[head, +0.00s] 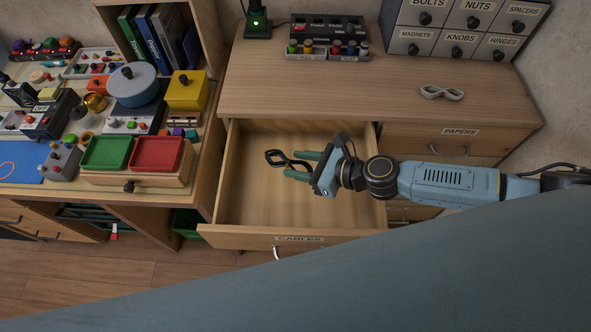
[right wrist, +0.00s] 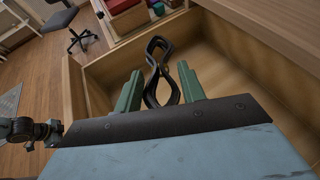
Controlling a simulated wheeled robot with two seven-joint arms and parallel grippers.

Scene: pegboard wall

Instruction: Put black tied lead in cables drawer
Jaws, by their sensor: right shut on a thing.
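The black tied lead (head: 288,160) is a dark figure-eight loop between the fingers of my right gripper (head: 300,166). The gripper is shut on it and holds it over the open cables drawer (head: 253,208). In the right wrist view the lead (right wrist: 158,70) stands up between the two green fingers (right wrist: 160,92), with the drawer's bare wooden floor beyond. The drawer is pulled out, carries a CABLES label on its front, and looks empty. I cannot tell exactly how high the lead is above the floor. My left gripper is not in view.
A white tied lead (head: 441,92) lies on the desk top (head: 350,102). The papers drawer (head: 445,142) is shut at the right. A side bench (head: 150,188) with red and green trays stands left of the open drawer. A large blue-grey surface fills the lower foreground.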

